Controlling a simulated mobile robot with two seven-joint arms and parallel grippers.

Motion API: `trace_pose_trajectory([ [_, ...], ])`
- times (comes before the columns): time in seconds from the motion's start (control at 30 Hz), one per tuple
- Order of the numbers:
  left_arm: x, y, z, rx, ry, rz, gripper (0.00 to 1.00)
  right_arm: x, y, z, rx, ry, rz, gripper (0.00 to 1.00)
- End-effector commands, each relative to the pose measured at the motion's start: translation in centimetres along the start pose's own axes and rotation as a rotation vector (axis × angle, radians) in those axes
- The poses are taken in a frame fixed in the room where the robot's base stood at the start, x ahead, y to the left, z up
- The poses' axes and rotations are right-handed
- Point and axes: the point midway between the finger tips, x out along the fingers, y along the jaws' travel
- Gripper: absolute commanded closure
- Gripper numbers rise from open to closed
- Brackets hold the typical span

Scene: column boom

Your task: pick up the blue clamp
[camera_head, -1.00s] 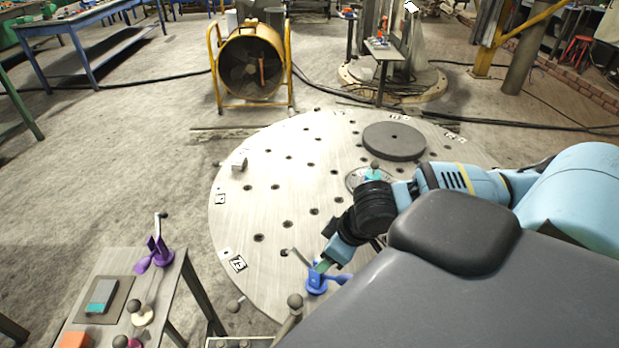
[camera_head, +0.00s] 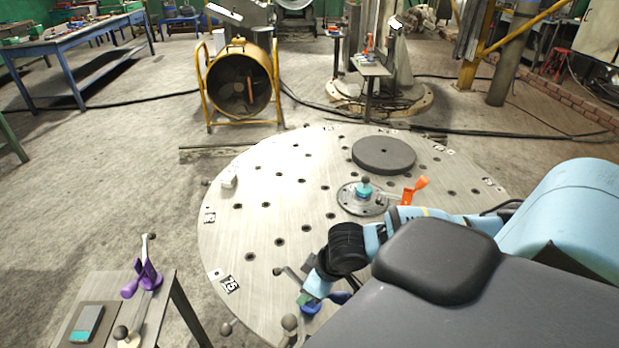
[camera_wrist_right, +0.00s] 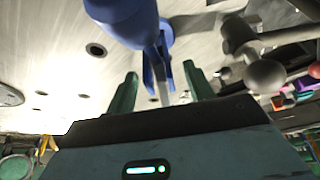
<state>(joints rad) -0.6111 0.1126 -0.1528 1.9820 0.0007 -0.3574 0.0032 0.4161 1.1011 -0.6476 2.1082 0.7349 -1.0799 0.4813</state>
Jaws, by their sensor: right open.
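The blue clamp (camera_head: 312,305) sits near the front edge of the round grey metal plate (camera_head: 265,225), partly hidden behind my right gripper in the head view. In the right wrist view the blue clamp (camera_wrist_right: 155,50) reaches down between the two green fingers of my right gripper (camera_wrist_right: 160,88). The fingers stand apart on either side of the clamp's blue and metal part. I cannot tell whether either finger touches it. In the head view my right gripper (camera_head: 306,298) is at the clamp. My left gripper is out of view.
A grey rod with a ball end (camera_wrist_right: 265,75) stands close to the right of the gripper in the wrist view. An orange clamp (camera_head: 415,190) and a dark disc (camera_head: 384,155) are farther back on the plate. A small table with a purple clamp (camera_head: 146,275) stands at left.

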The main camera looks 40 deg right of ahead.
Motion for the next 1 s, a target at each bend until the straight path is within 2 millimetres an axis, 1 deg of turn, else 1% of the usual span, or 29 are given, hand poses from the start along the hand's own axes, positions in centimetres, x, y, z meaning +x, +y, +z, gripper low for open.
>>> trace_pose_trajectory([
  [0.17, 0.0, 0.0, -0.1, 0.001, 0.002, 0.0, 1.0, -0.1, 0.0, -0.1, -0.001, 0.002, 0.0, 0.47],
  [0.27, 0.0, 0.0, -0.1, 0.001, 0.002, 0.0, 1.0, -0.1, 0.0, -0.1, -0.001, 0.002, 0.0, 0.59],
  [0.5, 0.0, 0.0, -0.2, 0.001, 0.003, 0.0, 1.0, -0.1, 0.0, -0.1, -0.001, 0.002, 0.0, 0.9],
  [0.57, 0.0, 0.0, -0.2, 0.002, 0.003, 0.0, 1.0, -0.1, 0.0, -0.2, -0.001, 0.005, 0.0, 0.96],
  [0.83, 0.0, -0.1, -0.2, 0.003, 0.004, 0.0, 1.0, -0.3, 0.0, -0.2, -0.001, 0.005, 0.001, 0.96],
  [1.0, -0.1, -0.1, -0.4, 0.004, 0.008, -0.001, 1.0, -1.6, 0.1, -0.8, -0.002, 0.008, 0.002, 0.96],
])
